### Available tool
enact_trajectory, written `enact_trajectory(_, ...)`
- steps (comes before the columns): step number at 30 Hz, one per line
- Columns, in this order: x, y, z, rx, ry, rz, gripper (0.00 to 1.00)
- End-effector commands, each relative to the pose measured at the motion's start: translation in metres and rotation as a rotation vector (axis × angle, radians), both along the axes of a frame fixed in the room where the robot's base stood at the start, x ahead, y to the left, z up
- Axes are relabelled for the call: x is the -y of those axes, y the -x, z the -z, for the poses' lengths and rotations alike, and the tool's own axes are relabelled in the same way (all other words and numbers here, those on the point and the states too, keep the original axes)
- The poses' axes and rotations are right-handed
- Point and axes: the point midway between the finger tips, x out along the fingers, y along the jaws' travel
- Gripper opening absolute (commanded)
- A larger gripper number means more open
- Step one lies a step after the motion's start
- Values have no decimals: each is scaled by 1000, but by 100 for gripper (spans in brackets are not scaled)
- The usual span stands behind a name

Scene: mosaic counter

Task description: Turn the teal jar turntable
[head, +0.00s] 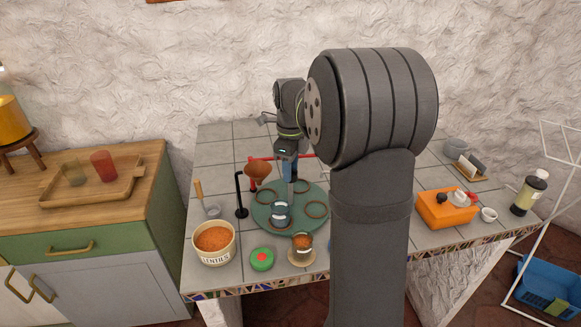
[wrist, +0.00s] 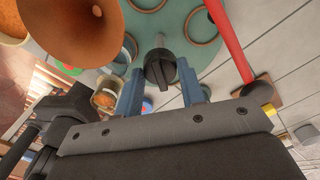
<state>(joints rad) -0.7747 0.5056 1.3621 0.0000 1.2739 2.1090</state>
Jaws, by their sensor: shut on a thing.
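The teal jar turntable (head: 262,222) is a round disc with ring-shaped places on top, near the middle of the counter. It also shows at the top of the wrist view (wrist: 178,22). My gripper (wrist: 160,70) has its blue fingers on either side of the dark central knob (wrist: 158,52) and is shut on it. In the head view my gripper (head: 291,170) points down over the disc, and its fingertips are hard to make out. A jar (head: 280,214) stands in the front ring place; the other visible rings look empty.
A copper funnel (head: 257,170) on a red stand is close to my gripper's left. A black post (head: 240,198), a lentils tub (head: 215,242), a green-red round item (head: 262,259) and a small jar (head: 302,243) surround the disc. An orange box (head: 445,211) sits right.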

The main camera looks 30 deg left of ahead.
Motion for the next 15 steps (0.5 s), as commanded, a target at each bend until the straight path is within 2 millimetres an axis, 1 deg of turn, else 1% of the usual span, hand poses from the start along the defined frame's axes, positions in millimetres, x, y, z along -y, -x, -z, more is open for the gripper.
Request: enact_trajectory(15,0,0,0,1,-1,258,0)
